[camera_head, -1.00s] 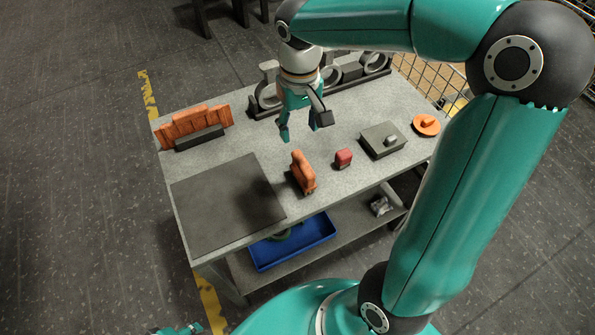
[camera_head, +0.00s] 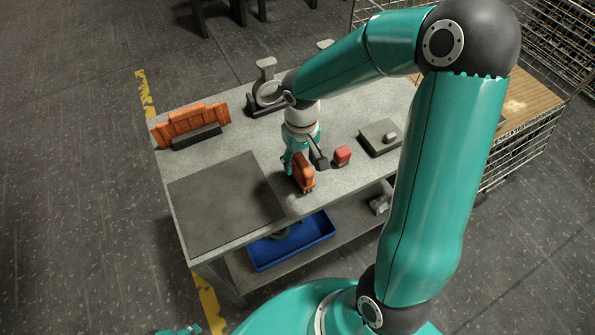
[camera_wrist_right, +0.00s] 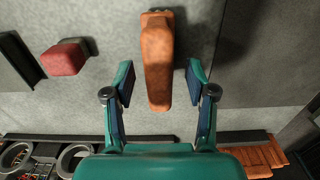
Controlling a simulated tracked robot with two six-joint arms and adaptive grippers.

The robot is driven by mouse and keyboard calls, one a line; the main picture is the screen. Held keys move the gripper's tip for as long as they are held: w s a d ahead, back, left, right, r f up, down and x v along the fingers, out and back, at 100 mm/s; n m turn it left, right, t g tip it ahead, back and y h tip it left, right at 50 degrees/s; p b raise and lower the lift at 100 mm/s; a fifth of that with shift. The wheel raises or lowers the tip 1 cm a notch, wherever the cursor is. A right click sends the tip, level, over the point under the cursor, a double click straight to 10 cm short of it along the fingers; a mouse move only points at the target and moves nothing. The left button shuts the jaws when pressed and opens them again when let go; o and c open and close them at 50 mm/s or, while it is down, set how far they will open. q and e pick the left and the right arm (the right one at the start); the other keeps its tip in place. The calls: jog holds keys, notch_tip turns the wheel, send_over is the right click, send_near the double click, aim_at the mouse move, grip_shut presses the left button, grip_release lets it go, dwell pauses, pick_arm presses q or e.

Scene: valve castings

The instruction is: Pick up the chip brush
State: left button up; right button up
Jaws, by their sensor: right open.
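The chip brush appears to be the orange-brown, long-handled object (camera_head: 303,176) near the front middle of the bench. In the right wrist view the brush (camera_wrist_right: 158,60) lies between the fingers, with a visible gap on each side. My right gripper (camera_head: 304,164) is open above and around its upper part, and in the wrist view the gripper (camera_wrist_right: 160,72) holds nothing. A small teal part of mine, perhaps the left gripper (camera_head: 180,329), shows at the bottom edge of the head view, mostly cut off.
A red block (camera_head: 342,155) stands just right of the brush, and a grey box (camera_head: 380,138) lies beyond it. A dark mat (camera_head: 225,207) covers the left front. An orange ribbed piece (camera_head: 190,123) and ring castings (camera_head: 266,92) stand behind. A blue tray (camera_head: 290,242) is below.

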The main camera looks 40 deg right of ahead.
grip_shut()
dwell(0.3)
notch_tip(320, 180, up, 20)
jog(key=p, duration=0.2)
dwell(0.5)
